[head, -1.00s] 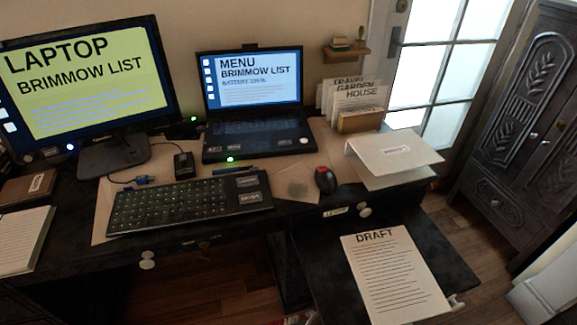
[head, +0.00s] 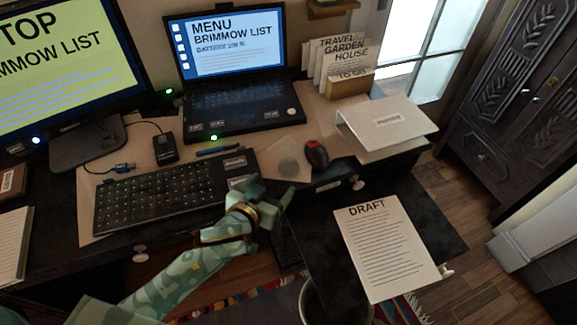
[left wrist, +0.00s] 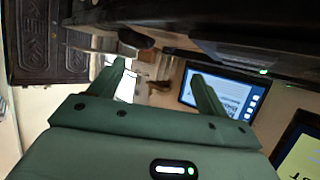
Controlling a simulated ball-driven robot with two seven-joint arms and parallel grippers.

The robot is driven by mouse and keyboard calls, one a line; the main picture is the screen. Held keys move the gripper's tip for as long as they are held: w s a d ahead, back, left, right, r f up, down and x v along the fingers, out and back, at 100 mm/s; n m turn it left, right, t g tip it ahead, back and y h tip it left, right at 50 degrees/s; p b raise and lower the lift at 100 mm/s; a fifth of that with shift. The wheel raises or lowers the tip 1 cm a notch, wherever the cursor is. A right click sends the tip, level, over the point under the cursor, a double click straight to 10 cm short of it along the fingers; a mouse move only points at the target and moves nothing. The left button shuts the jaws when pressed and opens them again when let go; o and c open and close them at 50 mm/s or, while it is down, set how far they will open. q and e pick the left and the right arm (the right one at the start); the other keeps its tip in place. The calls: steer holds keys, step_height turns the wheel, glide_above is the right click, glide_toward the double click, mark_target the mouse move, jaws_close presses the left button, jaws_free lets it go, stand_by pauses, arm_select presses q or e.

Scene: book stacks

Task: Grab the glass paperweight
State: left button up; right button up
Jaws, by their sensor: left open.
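The glass paperweight (head: 289,168) looks like a clear, faint round disc on the tan desk mat, between the keyboard and the mouse. My left gripper (head: 272,192) is open and empty in the head view, in front of the desk edge and just below and left of the paperweight in the picture. Whether it touches the desk I cannot tell. In the left wrist view my left gripper's two fingers (left wrist: 157,75) stand wide apart with nothing between them. I cannot make out the paperweight in that view. My right gripper is not in view.
A black keyboard (head: 160,198) lies left of the paperweight, and a dark mouse (head: 317,155) close to its right. An open laptop (head: 238,110) stands behind. A white stand (head: 388,124) is farther right. A draft sheet (head: 387,245) lies on a lower dark surface.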

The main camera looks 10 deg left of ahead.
mark_target(286, 170)
arm_select(q)
steer(key=b+x, duration=0.1)
steer(key=x, duration=0.4)
steer(key=shift+w+d+f+b, duration=0.1)
steer(key=shift+w+f+b, duration=0.1)
steer(key=shift+w+b, duration=0.1)
steer(key=b+x, duration=0.1)
steer(key=x, duration=0.1)
steer(key=b+x, duration=0.1)
steer(key=x, duration=0.1)
steer(key=shift+w+f, duration=0.15)
steer(key=shift+f, duration=0.35)
steer(key=shift+w+b, duration=0.35)
steer(key=shift+r, duration=0.1)
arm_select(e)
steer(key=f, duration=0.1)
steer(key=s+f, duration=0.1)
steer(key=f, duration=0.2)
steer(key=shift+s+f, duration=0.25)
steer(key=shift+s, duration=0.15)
arm_select(q)
steer(key=c, duration=1.2)
